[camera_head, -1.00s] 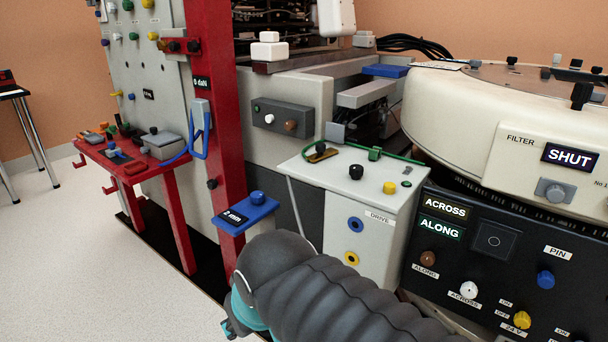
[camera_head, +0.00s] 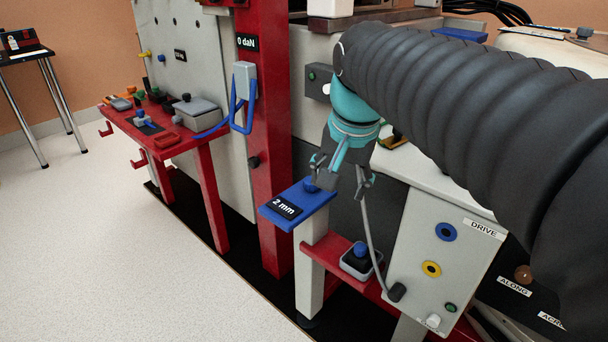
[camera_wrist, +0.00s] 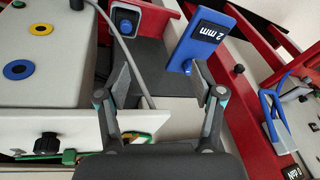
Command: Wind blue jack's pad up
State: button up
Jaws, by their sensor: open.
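A blue plate with a "2 mm" readout (camera_head: 283,207) sits on top of a grey post (camera_head: 309,265), and I take it as the blue jack. A small blue knob (camera_head: 310,185) stands on the plate. My gripper (camera_head: 340,182) is open and empty, pointing down just above the plate's right end. In the head view its left finger overlaps the knob, and I cannot tell whether they touch. In the wrist view the plate (camera_wrist: 200,38) shows beyond the right fingertip, so it is off to the right of the middle of my gripper (camera_wrist: 162,80).
A red ledge (camera_head: 327,248) below carries a dark box with a blue knob (camera_head: 360,250). The grey drive box (camera_head: 425,265) stands close right, with a cable hanging before it. A red upright with "0 daN" (camera_head: 247,42) stands behind left. The floor at left is clear.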

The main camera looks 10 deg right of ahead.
jog(key=w+r+m+g+b, duration=0.2)
jog(key=w+m, duration=0.3)
jog(key=w, duration=0.5)
jog(key=m+g+b, duration=0.2)
jog(key=m, duration=0.4)
send_near(310, 177)
jog(key=f+b, duration=0.1)
jog(key=f, duration=0.2)
jog(key=s+f+b, duration=0.1)
jog(key=f, duration=0.2)
jog(key=f+b, duration=0.2)
jog(key=f, duration=0.1)
jog(key=shift+s, duration=0.2)
jog(key=shift+f, duration=0.1)
jog(key=c, duration=1.1)
jog(key=shift+a, duration=0.15)
jog(key=shift+c, duration=0.2)
